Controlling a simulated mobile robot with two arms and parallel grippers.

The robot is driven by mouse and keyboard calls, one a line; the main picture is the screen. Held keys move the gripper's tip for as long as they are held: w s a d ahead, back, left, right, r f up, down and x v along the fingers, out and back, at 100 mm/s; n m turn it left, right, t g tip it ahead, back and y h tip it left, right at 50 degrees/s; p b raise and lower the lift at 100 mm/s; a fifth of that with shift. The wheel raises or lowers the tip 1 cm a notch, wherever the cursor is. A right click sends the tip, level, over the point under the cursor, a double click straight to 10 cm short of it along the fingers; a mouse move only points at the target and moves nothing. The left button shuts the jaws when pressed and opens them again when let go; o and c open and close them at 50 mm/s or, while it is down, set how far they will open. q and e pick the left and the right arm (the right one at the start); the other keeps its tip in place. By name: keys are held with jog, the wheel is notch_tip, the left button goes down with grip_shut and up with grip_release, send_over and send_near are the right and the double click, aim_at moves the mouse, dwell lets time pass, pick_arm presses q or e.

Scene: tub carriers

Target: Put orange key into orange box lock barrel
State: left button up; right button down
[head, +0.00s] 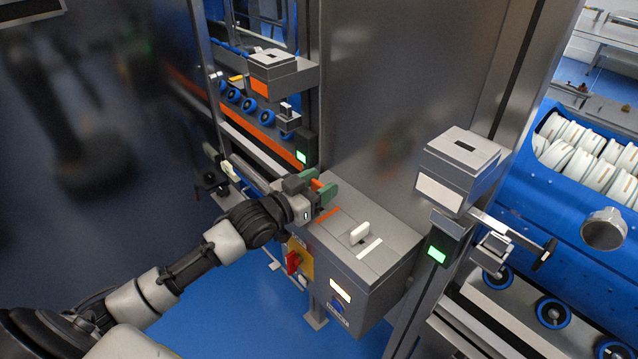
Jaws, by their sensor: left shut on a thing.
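My left gripper (320,189), with green fingertips, is shut on the orange key (316,185), of which only a small part shows between the fingers. It is over the back left part of the grey box (385,232), close to an orange stripe (328,214) on the lid. The orange lock barrel is not visible; the gripper seems to cover that area. I cannot tell whether the key touches the box. A white key (360,233) stands upright in the lid beside a white stripe (369,248). My right gripper is not in view.
A grey slotted lock unit with an orange label (260,87) is at the back left. A similar one with a white label (440,190) is at right on a post. A red switch (293,262) projects from the box's left side. A tall metal panel stands behind the box.

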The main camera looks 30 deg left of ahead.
pick_arm(q)
jog(key=shift+p, duration=0.75)
dwell(1.2)
jog(key=shift+f+b, duration=0.9)
jog(key=shift+f, duration=0.75)
jog(key=o, duration=1)
jog(key=b+v, duration=0.1)
jog(key=v, duration=1)
jog(key=shift+w, duration=0.1)
